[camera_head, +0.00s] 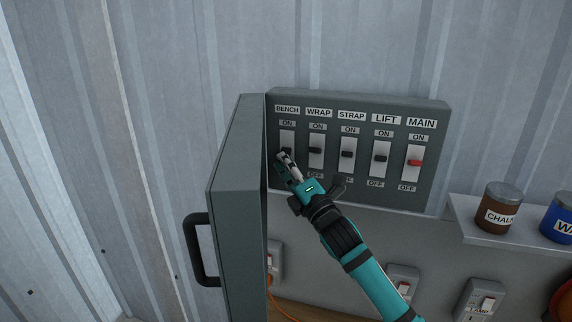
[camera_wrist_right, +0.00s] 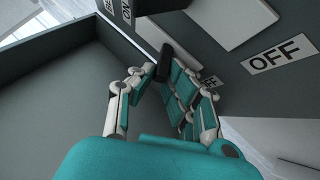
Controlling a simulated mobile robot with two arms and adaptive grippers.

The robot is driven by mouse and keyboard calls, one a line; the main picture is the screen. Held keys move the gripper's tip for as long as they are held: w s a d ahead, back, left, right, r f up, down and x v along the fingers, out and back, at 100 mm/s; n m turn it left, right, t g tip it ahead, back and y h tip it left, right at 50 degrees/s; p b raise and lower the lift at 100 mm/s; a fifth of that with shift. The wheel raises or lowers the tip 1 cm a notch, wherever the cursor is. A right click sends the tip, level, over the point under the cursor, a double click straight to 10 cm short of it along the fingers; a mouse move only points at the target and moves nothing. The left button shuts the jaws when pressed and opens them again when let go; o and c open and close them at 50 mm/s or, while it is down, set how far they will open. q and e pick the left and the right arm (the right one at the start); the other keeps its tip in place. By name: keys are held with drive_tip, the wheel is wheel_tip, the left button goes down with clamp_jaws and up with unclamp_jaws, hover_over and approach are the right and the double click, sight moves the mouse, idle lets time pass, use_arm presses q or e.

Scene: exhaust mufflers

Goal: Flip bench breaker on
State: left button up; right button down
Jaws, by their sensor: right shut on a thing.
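The breaker panel (camera_head: 360,107) is a grey box with labelled switches BENCH, WRAP, STRAP, LIFT and MAIN, each marked ON above and OFF below. The bench breaker (camera_head: 287,137) is the leftmost, and my gripper partly covers its lower part. My right gripper (camera_head: 284,162) reaches up from the lower right and is shut on the bench breaker's black lever. In the right wrist view the black lever (camera_wrist_right: 164,61) sits between the fingertips (camera_wrist_right: 157,78). I cannot tell whether the lever stands at ON or OFF. My left gripper is not in view.
The open grey cabinet door (camera_head: 238,170) with a black handle (camera_head: 195,250) stands just left of the bench breaker, close to my fingers. A shelf (camera_head: 475,233) at right holds a brown can (camera_head: 500,207) and a blue can (camera_head: 562,218). Smaller switches sit below.

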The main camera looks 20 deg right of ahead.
sight(286, 150)
drive_tip(key=shift+r+m, duration=0.15)
drive_tip(key=shift+m, duration=0.15)
wheel_tip(286, 150, up, 3)
drive_tip(key=m+g+h, duration=0.1)
drive_tip(key=m+g, duration=0.1)
drive_tip(key=m, duration=0.1)
drive_tip(key=m+g+h, duration=0.1)
drive_tip(key=m+g, duration=0.2)
drive_tip(key=shift+s+a+r, duration=0.1)
drive_tip(key=shift+s+r, duration=0.05)
drive_tip(key=shift+r, duration=0.05)
drive_tip(key=shift+r+m+g, duration=0.45)
drive_tip(key=shift+m+g, duration=0.35)
drive_tip(key=shift+g, duration=0.3)
drive_tip(key=c, duration=1.6)
unclamp_jaws()
drive_tip(key=shift+w, duration=0.2)
drive_tip(key=shift+c, duration=0.2)
drive_tip(key=shift+s, duration=0.1)
drive_tip(key=v, duration=1.2)
